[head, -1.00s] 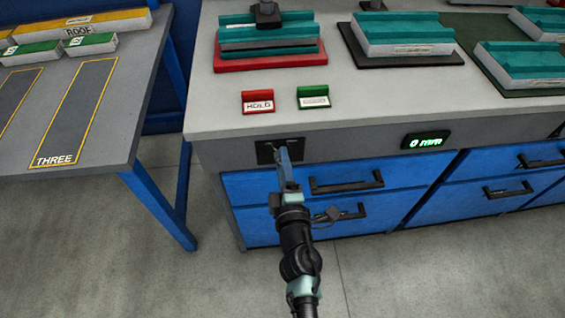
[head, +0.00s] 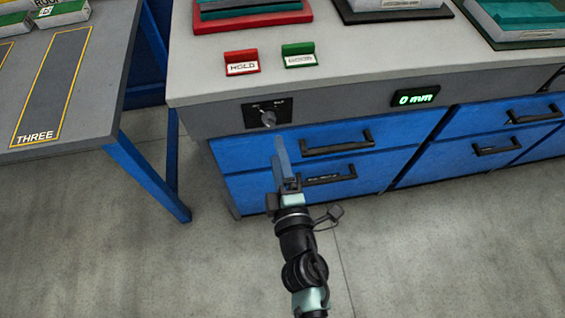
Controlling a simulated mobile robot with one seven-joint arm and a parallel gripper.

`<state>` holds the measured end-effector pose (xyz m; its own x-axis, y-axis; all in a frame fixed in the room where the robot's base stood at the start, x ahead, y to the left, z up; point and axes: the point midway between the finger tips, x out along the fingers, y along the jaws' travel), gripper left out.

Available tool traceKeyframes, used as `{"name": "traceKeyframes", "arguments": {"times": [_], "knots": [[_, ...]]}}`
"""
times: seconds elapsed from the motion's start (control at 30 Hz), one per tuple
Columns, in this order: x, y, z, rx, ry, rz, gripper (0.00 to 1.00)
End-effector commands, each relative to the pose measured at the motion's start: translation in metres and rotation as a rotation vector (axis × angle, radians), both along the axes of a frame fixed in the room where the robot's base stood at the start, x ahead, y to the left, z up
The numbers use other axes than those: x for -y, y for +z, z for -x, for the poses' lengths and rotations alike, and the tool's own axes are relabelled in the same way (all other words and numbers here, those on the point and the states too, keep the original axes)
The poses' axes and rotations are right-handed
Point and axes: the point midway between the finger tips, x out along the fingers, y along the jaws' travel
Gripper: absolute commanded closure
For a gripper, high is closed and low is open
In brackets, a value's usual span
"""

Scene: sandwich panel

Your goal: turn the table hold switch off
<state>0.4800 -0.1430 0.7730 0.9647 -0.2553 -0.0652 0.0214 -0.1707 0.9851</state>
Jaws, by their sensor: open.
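The hold switch (head: 268,117) is a small metallic knob on a black plate on the front edge of the grey workbench. Its plate has small labels too small to read, and I cannot tell for sure which way the knob points. My gripper (head: 279,150) is just below the switch in the picture, in front of the blue drawers. It is open and empty, and its fingertips appear apart from the knob. A red HOLD sign (head: 241,63) stands on the bench top above the switch.
A green sign (head: 299,55) stands beside the red one. A green display (head: 415,97) reads 0 mm. Black drawer handles (head: 338,143) stick out near my gripper. A grey table (head: 98,103) marked THREE stands at left. Floor in front is clear.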

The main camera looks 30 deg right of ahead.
Motion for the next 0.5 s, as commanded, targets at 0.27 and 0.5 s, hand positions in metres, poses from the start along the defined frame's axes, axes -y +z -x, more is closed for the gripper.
{"name": "traceKeyframes", "arguments": {"times": [0.27,0.5], "knots": [[-0.009,0.001,0.037,0.0,0.0,0.0,0.32],[-0.012,0.003,0.045,0.001,0.001,0.001,0.32]]}}
